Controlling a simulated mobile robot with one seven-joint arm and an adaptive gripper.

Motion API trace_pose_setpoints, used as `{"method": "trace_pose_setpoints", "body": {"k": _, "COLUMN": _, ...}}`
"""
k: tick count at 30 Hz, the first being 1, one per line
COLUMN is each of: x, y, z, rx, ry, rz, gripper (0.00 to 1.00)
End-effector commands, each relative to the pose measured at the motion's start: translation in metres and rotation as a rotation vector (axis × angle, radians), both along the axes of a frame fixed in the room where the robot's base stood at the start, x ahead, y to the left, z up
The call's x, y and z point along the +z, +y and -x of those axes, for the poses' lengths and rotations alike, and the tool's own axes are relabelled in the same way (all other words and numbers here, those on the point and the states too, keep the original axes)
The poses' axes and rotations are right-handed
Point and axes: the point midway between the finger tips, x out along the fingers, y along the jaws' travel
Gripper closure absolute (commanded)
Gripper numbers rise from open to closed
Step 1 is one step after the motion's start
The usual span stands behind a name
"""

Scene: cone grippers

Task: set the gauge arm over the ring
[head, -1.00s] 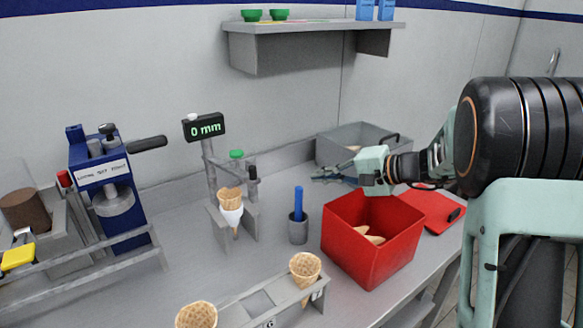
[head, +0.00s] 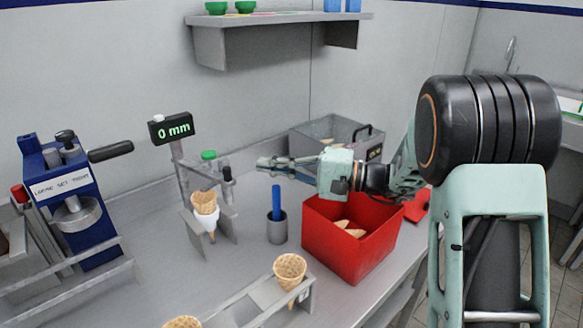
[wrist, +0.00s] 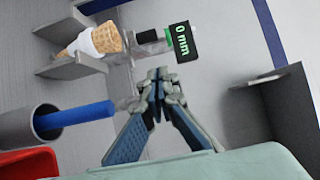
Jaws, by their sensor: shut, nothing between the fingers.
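The gauge has a black display (head: 171,128) reading 0 mm on a grey post (head: 183,165); the display also shows in the wrist view (wrist: 181,42). A grey gauge arm (head: 205,172) seems to reach right from the post, near a black knob (head: 227,175) and a green cap (head: 208,155). Below, a waffle cone (head: 204,202) sits upright in a white ring (head: 209,223) on a grey bracket. My gripper (head: 262,163) is shut and empty, right of the knob and apart from it. Its fingertips also show in the wrist view (wrist: 159,76), pointing toward the gauge post.
A grey cup (head: 277,232) with a blue stick (head: 276,200) stands below my gripper. A red bin (head: 345,250) with cone pieces is under my wrist. A grey bin (head: 318,136) stands behind. A cone rack (head: 250,305) is in front, a blue press (head: 65,200) at left.

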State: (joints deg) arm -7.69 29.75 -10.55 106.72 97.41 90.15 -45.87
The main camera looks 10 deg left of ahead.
Motion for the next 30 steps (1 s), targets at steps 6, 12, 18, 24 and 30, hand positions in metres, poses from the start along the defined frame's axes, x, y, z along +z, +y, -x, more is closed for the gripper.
{"method": "trace_pose_setpoints", "body": {"k": 6, "x": 0.000, "y": 0.032, "z": 0.014, "rx": 0.001, "ry": 0.002, "rz": 0.001, "gripper": 1.00}}
{"method": "trace_pose_setpoints", "body": {"k": 12, "x": 0.000, "y": 0.042, "z": 0.022, "rx": -0.002, "ry": 0.001, "rz": 0.000, "gripper": 1.00}}
{"method": "trace_pose_setpoints", "body": {"k": 18, "x": 0.000, "y": 0.044, "z": 0.023, "rx": -0.002, "ry": 0.001, "rz": 0.000, "gripper": 1.00}}
{"method": "trace_pose_setpoints", "body": {"k": 24, "x": -0.001, "y": 0.044, "z": 0.024, "rx": -0.002, "ry": 0.001, "rz": 0.000, "gripper": 1.00}}
{"method": "trace_pose_setpoints", "body": {"k": 30, "x": -0.003, "y": 0.051, "z": 0.042, "rx": -0.002, "ry": -0.001, "rz": -0.002, "gripper": 1.00}}
